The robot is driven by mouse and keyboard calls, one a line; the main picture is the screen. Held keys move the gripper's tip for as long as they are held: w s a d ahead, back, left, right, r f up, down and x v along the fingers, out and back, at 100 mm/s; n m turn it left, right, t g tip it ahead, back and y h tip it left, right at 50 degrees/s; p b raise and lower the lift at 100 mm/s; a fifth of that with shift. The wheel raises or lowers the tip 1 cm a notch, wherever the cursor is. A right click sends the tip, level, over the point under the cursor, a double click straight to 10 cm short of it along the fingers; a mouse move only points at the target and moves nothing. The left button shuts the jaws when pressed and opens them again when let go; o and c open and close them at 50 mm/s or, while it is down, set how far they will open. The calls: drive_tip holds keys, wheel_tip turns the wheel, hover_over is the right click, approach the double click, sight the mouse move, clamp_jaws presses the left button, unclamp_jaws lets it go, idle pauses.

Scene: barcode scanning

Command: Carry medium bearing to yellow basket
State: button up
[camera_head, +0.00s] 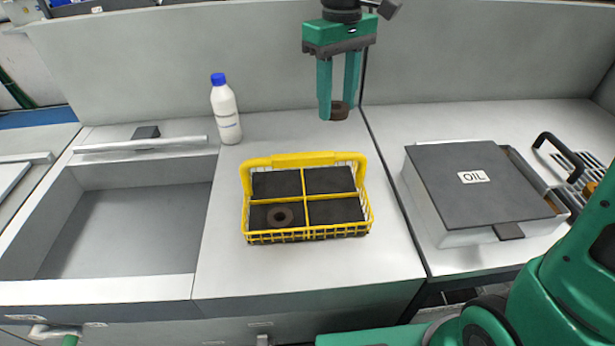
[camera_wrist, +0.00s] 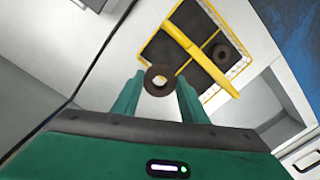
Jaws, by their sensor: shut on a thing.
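My gripper (camera_head: 339,112) is shut on a dark brown ring-shaped bearing (camera_head: 340,110), held in the air above the back of the worktop. In the wrist view the held bearing (camera_wrist: 159,80) sits between the two green fingertips (camera_wrist: 160,88). The yellow basket (camera_head: 305,158) stands on the worktop, in front of and below my gripper. It is a wire basket with a handle and four dark-floored compartments. Another brown bearing (camera_head: 280,216) lies in its front left compartment. The other three compartments look empty. The basket (camera_wrist: 190,48) also shows in the wrist view, beyond the held bearing.
A white bottle with a blue cap (camera_head: 226,112) stands left of the basket at the back. An open sink-like basin (camera_head: 125,232) is at the left. A box with a dark lid marked OIL (camera_head: 473,200) is at the right. The worktop around the basket is clear.

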drive_tip(key=shift+s+a+r, duration=0.45)
drive_tip(key=shift+s+r, duration=0.3)
drive_tip(key=shift+s, duration=0.1)
hover_over(327, 181)
wheel_tip(327, 181, down, 12)
drive_tip(key=shift+f, duration=2.9)
drive_tip(key=shift+f, duration=0.1)
drive_tip(key=o, duration=1.1)
wheel_tip(327, 181, up, 12)
drive_tip(key=shift+r, duration=0.15)
